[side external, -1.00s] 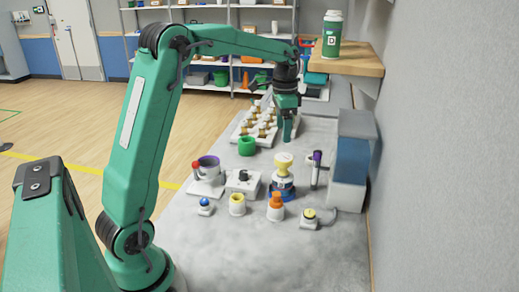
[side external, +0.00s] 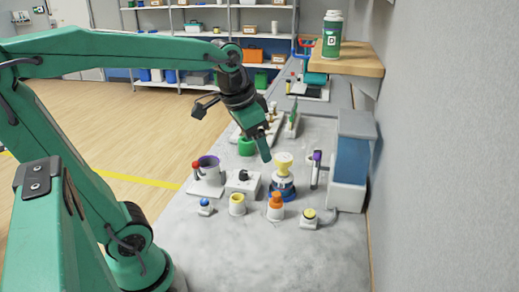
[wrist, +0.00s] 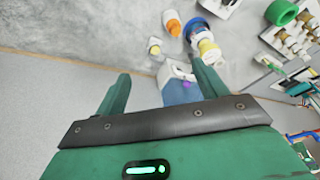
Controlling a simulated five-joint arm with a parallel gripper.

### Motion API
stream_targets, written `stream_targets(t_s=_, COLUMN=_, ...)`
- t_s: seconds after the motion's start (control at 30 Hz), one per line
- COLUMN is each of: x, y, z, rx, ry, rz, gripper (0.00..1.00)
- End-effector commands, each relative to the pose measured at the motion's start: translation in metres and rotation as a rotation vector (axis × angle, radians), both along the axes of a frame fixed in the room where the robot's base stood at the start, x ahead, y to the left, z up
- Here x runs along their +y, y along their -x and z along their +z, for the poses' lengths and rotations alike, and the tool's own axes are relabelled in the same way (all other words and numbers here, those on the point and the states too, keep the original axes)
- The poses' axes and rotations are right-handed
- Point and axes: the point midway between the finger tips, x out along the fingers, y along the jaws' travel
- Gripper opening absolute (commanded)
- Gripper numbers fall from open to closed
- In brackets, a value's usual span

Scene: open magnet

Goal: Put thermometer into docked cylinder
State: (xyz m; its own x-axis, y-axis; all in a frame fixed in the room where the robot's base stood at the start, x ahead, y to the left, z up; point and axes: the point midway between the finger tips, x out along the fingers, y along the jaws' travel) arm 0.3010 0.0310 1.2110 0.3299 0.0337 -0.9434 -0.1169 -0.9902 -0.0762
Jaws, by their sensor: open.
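My gripper (side external: 264,150) hangs tilted above the bench, left of a yellow-topped white piece (side external: 284,163) on a blue base. In the wrist view its two fingers are apart, with nothing held between them (wrist: 160,88). A slim white upright piece with a purple top (side external: 316,170) stands to the right; I cannot tell whether it is the thermometer. A white cylinder with a purple inside (side external: 209,165) stands on a white base at left, beside a red-topped piece (side external: 196,168). I cannot tell for sure which piece is the docked cylinder.
A green ring (side external: 246,146) and a rack of bottles (wrist: 300,38) lie behind. A blue-and-white box (side external: 351,160) stands by the right wall. An orange-topped piece (side external: 276,205), a yellow cup (side external: 237,204) and a blue-knobbed piece (side external: 205,206) line the front.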

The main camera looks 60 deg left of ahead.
Motion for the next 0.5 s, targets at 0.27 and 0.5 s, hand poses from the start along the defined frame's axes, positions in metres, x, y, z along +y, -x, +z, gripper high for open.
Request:
stream_targets(t_s=0.27, x=-0.022, y=0.051, z=-0.016, rx=-0.102, ry=0.047, rz=0.067, gripper=0.71)
stream_targets(t_s=0.5, x=-0.03, y=0.074, z=-0.03, rx=-0.15, ry=0.08, rz=0.104, gripper=0.71)
